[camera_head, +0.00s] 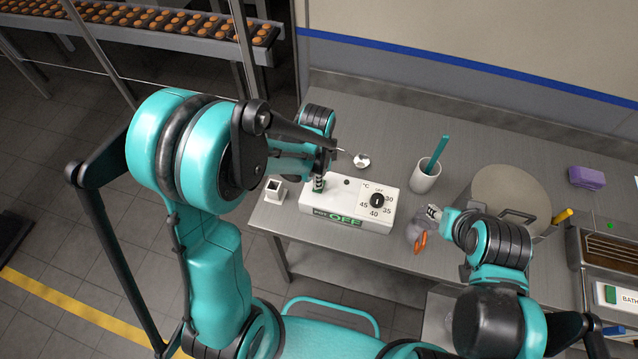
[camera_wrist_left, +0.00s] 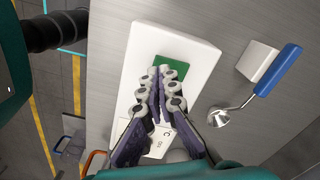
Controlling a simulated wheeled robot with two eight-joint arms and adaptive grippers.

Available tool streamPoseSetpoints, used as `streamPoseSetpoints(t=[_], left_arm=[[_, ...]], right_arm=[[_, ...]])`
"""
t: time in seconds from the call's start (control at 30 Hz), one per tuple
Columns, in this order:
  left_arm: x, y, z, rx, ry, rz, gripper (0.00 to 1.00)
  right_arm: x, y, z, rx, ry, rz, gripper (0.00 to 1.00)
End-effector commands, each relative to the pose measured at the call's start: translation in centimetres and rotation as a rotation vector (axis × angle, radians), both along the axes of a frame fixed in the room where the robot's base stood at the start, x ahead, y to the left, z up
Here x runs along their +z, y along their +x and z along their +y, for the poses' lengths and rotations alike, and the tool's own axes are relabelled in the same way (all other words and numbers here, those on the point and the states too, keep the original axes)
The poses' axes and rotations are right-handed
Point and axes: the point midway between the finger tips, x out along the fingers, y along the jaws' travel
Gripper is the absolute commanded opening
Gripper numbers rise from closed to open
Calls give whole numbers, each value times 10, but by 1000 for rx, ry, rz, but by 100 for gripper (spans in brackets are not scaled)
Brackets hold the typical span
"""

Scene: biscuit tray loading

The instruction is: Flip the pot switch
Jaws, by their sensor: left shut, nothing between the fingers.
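A green switch plate (camera_wrist_left: 175,72) lies at the box's left end. My left gripper (camera_head: 321,180) is shut and empty, pointing down over that end. In the left wrist view its fingertips (camera_wrist_left: 166,72) overlap the green plate; I cannot tell whether they touch it. They hide part of the switch. My right gripper (camera_head: 435,213) is right of the box, near an orange-handled tool (camera_head: 420,241); its fingers are unclear.
A large lidded pot (camera_head: 510,190) stands right of the box. A white cup (camera_head: 425,178) holds a teal stick. A metal ladle bowl (camera_head: 361,160) lies behind the box, and a small white holder (camera_head: 275,190) stands left of it. A purple block (camera_head: 587,177) lies farther right.

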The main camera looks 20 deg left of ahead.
Motion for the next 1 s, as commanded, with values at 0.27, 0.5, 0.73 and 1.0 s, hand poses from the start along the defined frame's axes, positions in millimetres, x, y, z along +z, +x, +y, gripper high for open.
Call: streamPoseSetpoints(t=[0.27,0.5,0.73,1.0], left_arm=[[0,0,0,0,0,0,0],[-2,0,0,0,0,0,0],[-5,0,0,0,0,0,0],[-9,0,0,0,0,0,0]], right_arm=[[0,0,0,0,0,0,40],[-1,0,0,0,0,0,40],[-5,0,0,0,0,0,40],[-9,0,0,0,0,0,40]])
